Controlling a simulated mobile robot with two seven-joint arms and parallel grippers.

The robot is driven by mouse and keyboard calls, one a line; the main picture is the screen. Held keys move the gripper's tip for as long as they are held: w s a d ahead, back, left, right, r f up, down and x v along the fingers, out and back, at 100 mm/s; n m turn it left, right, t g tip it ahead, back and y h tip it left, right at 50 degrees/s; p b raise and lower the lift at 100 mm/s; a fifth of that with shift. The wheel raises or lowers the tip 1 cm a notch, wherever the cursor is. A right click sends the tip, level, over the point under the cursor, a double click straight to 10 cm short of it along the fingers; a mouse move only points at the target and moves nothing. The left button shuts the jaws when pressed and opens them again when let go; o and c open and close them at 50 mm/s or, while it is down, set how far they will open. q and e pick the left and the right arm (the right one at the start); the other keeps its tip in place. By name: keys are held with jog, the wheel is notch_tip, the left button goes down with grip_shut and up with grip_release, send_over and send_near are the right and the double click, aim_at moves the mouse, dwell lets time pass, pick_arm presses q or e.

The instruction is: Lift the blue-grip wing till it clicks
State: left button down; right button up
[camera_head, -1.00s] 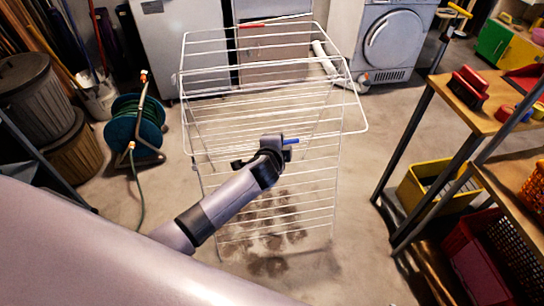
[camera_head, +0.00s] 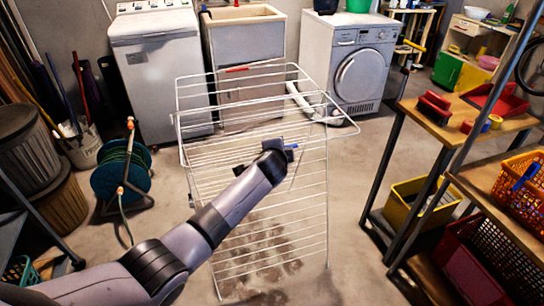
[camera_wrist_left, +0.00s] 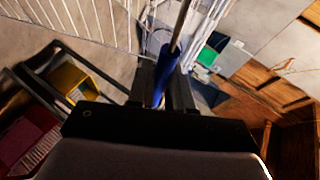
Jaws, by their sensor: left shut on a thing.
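A white wire drying rack (camera_head: 325,215) stands on the floor in the middle of the head view. My left gripper (camera_head: 280,152) is at the rack's near side, over its bars. A short piece of the blue grip (camera_head: 291,147) shows at the gripper's right side. In the left wrist view the blue grip (camera_wrist_left: 166,66) lies between the two fingers (camera_wrist_left: 162,88), which are shut on it, with a thin rod running up from it. The gripper hides part of the wing, so its exact angle is hard to tell. My right gripper is not in view.
A shelf bench (camera_head: 450,130) with a yellow crate (camera_head: 410,203) stands on the right. A green hose reel (camera_head: 120,172) stands on the left. A washing machine (camera_head: 355,70) and a white top-loader (camera_head: 160,75) are behind the rack. Floor between rack and bench is clear.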

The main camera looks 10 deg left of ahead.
pick_arm(q)
jog(key=shift+a+r, duration=0.1)
jog(key=shift+r, duration=0.1)
dwell(0.4)
jog(key=c, duration=1.1)
grip_release()
jog(key=shift+s, duration=0.1)
jog(key=p+v, duration=0.2)
jog(key=v, duration=0.5)
jog(key=shift+r, duration=0.1)
